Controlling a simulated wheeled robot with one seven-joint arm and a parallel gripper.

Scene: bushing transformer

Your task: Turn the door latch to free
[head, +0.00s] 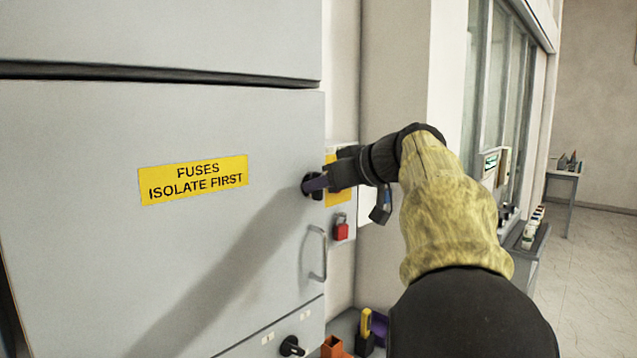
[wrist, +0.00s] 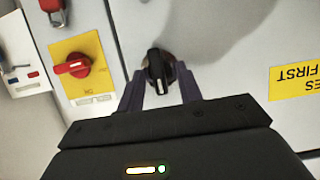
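The door latch (wrist: 155,64) is a round black knob with a raised grip bar on the grey cabinet door. In the wrist view its bar runs roughly up and down the picture, with a pale mark at the lower end. I cannot tell whether the fingertips touch the door.
A red rotary switch on a yellow plate (wrist: 92,72) sits beside the latch. A red padlock (head: 341,231) hangs below that plate. A door handle (head: 317,255) and a lower black knob (head: 291,346) are below. The "FUSES ISOLATE FIRST" label (head: 194,180) is left.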

